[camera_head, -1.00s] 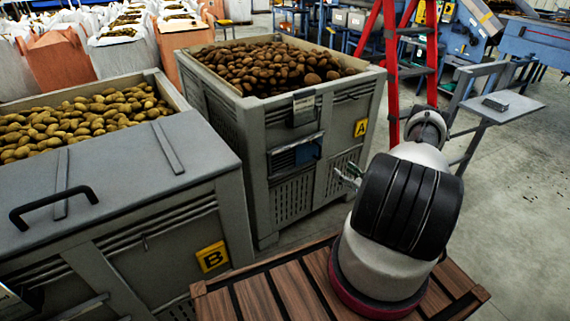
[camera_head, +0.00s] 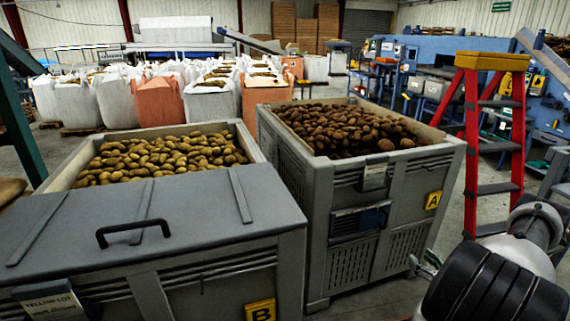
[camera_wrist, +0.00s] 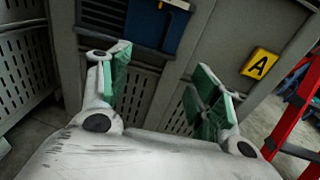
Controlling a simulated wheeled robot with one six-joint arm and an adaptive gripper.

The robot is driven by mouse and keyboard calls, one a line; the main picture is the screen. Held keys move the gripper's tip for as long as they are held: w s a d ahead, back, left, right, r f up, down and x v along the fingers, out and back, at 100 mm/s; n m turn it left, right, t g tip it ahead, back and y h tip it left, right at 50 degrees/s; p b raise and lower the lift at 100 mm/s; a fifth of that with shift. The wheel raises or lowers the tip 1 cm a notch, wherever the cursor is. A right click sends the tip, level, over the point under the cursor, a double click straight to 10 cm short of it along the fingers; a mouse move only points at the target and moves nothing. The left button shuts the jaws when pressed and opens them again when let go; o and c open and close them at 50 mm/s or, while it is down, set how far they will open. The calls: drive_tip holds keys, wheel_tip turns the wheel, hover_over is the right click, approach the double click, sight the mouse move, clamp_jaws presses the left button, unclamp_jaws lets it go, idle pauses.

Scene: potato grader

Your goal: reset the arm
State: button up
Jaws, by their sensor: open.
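My gripper (camera_wrist: 162,95) is open and empty in the wrist view, its two green-padded fingers spread apart. It faces the side of the grey crate marked A (camera_wrist: 165,110), and I cannot tell the exact gap. In the head view, part of my gripper (camera_head: 428,264) shows beside the front of crate A (camera_head: 341,208), left of my arm's dark joint at the lower right. Crate A is full of brown potatoes (camera_head: 350,126). Its yellow A label (camera_head: 433,200) also shows in the wrist view (camera_wrist: 259,65).
Crate B (camera_head: 205,290) stands at the left with lighter potatoes (camera_head: 160,157) and a grey lid (camera_head: 200,210) with a black handle partly over it. A red stepladder (camera_head: 472,135) stands at the right. White and orange bulk bags (camera_head: 110,102) fill the back.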

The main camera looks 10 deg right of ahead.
drive_tip(key=s+a+f+n+g+y, duration=0.25)
drive_tip(key=s+a, duration=0.25)
drive_tip(key=a, duration=0.3)
drive_tip(key=s+a+r+n+g+y, duration=0.5)
drive_tip(key=s+r, duration=0.1)
drive_tip(key=s+a+r+n+g+h, duration=0.2)
drive_tip(key=s+r+n+g, duration=0.3)
drive_tip(key=r, duration=0.6)
drive_tip(key=s+a+r+n+g+h, duration=0.1)
drive_tip(key=s+r+n+g+h, duration=0.15)
drive_tip(key=r+n, duration=0.65)
drive_tip(key=s+a+r+n+g+h, duration=0.2)
drive_tip(key=s+r+n+g+h, duration=0.15)
drive_tip(key=r, duration=1.05)
drive_tip(key=s+a+r+n+t+h, duration=0.1)
drive_tip(key=a+r+n+t, duration=0.1)
drive_tip(key=a+r+n, duration=0.2)
drive_tip(key=s+a+r+n+t+h, duration=0.2)
drive_tip(key=a+r+n+t, duration=0.1)
drive_tip(key=r, duration=0.8)
drive_tip(key=shift+s+a+r+n+t, duration=0.2)
drive_tip(key=shift+a+n+t, duration=0.15)
drive_tip(key=shift+a+n, duration=0.4)
drive_tip(key=shift+c, duration=0.3)
